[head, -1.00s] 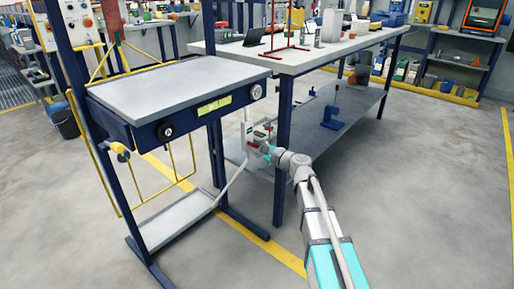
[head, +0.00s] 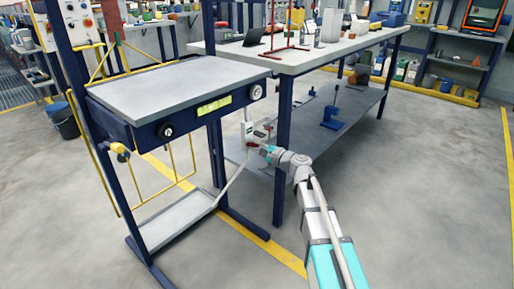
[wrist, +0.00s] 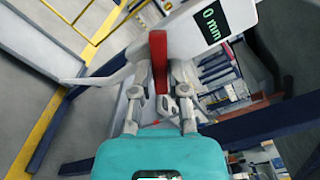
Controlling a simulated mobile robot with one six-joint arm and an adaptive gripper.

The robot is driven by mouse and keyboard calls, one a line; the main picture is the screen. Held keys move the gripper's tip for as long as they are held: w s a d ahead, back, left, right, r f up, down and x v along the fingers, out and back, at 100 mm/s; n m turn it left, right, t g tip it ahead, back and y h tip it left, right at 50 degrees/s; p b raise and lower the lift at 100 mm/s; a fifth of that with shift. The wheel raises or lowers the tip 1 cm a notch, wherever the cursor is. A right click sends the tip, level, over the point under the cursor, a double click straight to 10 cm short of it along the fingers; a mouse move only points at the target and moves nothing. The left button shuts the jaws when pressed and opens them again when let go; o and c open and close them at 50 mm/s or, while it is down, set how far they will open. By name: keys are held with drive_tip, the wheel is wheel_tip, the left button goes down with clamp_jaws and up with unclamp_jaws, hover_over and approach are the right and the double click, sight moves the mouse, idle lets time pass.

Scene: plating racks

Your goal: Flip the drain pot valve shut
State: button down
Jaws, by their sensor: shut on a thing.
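The drain pot (wrist: 120,82) is a pale grey-white body with a spout-like arm, filling the upper wrist view. It also shows in the head view (head: 249,132), below the grey-topped stand's right end. A panel on it reads "0 mm" (wrist: 210,22). Its valve lever, a red handle (wrist: 158,60), stands upright in the wrist picture. My gripper (wrist: 160,88) is shut on the red lever, with one finger on each side. In the head view my gripper (head: 262,148) reaches the pot from the right and partly hides the lever.
A dark blue stand with a grey top (head: 180,85) and lower tray (head: 175,222) stands left of my arm. A workbench (head: 330,52) with a lower shelf (head: 345,125) is behind my gripper; its near leg (head: 283,165) is close. Open floor lies to the right.

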drive_tip(key=n, duration=0.6)
drive_tip(key=shift+n, duration=0.4)
idle(0.3)
drive_tip(key=c, duration=0.6)
unclamp_jaws()
drive_tip(key=shift+c, duration=0.2)
drive_tip(key=shift+s+d, duration=0.1)
drive_tip(key=v, duration=1.1)
drive_tip(key=shift+s+d, duration=0.25)
drive_tip(key=shift+s, duration=0.05)
